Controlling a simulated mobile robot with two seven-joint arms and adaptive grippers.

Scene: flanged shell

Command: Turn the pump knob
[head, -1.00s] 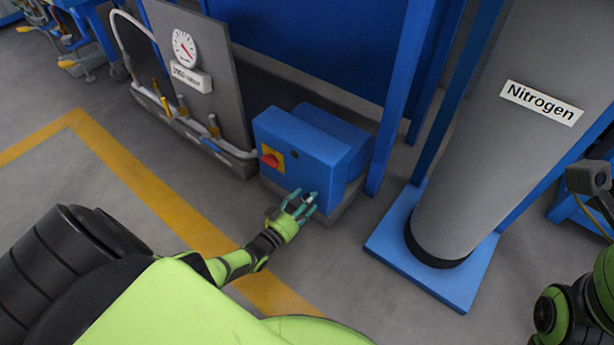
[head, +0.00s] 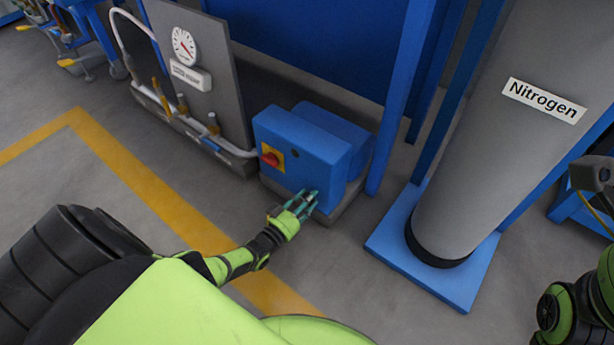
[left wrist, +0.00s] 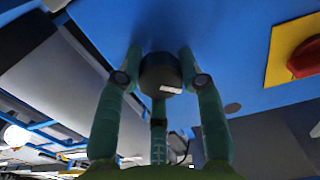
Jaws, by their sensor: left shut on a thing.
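The pump is a blue box (head: 315,145) on a grey base in the head view. A small black knob (left wrist: 160,75) with a pale mark sits low on its blue face in the left wrist view. My left gripper (head: 304,200) reaches the lower front of the box. In the left wrist view its teal fingers (left wrist: 158,85) are around the knob and shut on it. In the head view the fingers hide the knob. A red switch on a yellow plate (head: 271,156) is at the box's left side, apart from my gripper; it also shows in the left wrist view (left wrist: 305,58).
A grey panel with a gauge (head: 184,47) and pipes stands left of the pump. A large grey Nitrogen cylinder (head: 480,150) stands on a blue base to the right. Blue posts rise behind the pump. The floor in front, with a yellow line (head: 140,180), is clear.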

